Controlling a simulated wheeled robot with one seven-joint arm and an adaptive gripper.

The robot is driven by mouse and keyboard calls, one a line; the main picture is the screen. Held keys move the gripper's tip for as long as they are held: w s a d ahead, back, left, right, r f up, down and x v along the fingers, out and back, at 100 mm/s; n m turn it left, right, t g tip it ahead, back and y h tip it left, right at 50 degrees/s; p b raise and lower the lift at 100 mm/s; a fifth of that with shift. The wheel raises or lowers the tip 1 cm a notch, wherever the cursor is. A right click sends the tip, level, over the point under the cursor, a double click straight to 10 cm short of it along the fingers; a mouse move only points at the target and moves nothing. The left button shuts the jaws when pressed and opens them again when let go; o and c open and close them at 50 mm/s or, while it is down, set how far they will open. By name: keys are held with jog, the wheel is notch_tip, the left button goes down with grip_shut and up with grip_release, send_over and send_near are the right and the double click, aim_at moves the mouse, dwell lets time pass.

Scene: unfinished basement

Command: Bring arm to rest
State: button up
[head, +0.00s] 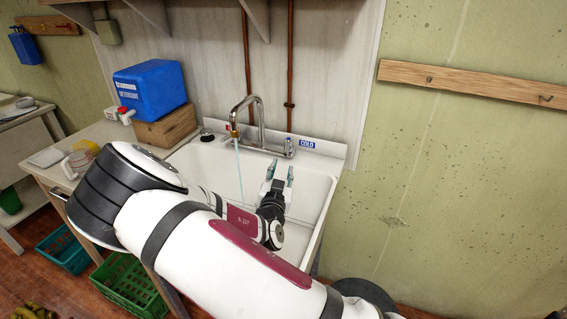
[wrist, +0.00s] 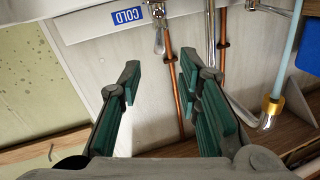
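My arm stretches across the head view and reaches over the white utility sink (head: 325,192). My gripper (head: 279,172) hangs above the right part of the basin, below the faucet (head: 247,124). In the wrist view my gripper (wrist: 158,85) has its two green-padded fingers spread apart with nothing between them. Water runs from the faucet spout as a thin stream. The wrist view shows the faucet spout (wrist: 270,108) and the blue COLD label (wrist: 127,16) upside down. Part of the basin is hidden behind my arm.
A blue water container (head: 150,90) stands on a wooden block (head: 165,127) left of the sink. A clear jug (head: 78,162) sits on the counter. A hook rail (head: 470,83) is on the right wall.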

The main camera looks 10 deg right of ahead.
jog(key=shift+s+a, duration=0.25)
jog(key=shift+s, duration=0.4)
jog(key=s+a+r+n+g+y, duration=0.2)
jog(key=s+r+g+y, duration=0.7)
jog(key=s+r, duration=0.6)
jog(key=s+d+r+n+g, duration=0.1)
jog(key=s+d+r, duration=0.1)
jog(key=s, duration=0.6)
jog(key=s+d+r+n+g+h, duration=0.1)
jog(key=s+r+n, duration=0.1)
jog(key=s, duration=0.6)
jog(key=s+d+r+n+g+h, duration=0.1)
jog(key=s+d+r, duration=0.1)
jog(key=s, duration=0.6)
jog(key=shift+s+d+r+n, duration=0.3)
jog(key=shift+d+r+n, duration=0.05)
jog(key=shift+r+n, duration=0.05)
